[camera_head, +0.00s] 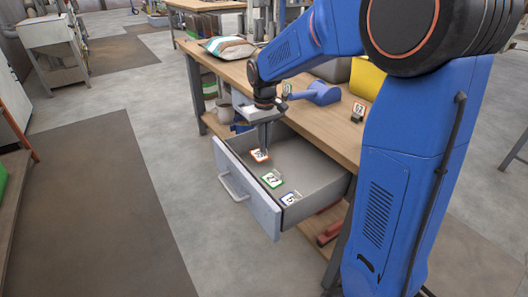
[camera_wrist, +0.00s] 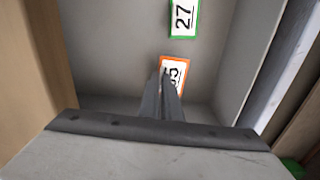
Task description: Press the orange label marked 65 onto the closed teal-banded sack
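The orange-edged label (camera_head: 261,155) lies at the far end of the open drawer; its number is partly covered. In the wrist view the orange label (camera_wrist: 176,64) shows a 5 beside my fingertips. My gripper (camera_head: 266,148) points down into the drawer. In the wrist view my gripper's fingers (camera_wrist: 162,76) are close together and overlap the label's near left part; they look shut on it. Any lift off the drawer floor is hard to judge. The sack (camera_head: 228,47), white with a teal band and brown parts, lies on the bench's far end.
The drawer (camera_head: 248,199) is pulled out from the wooden bench (camera_head: 206,60). A green label 27 (camera_head: 272,180) and a blue-edged label (camera_head: 291,199) lie in it. A blue tool (camera_head: 320,93), a yellow bin (camera_head: 366,79) and another label (camera_head: 358,112) are on the bench.

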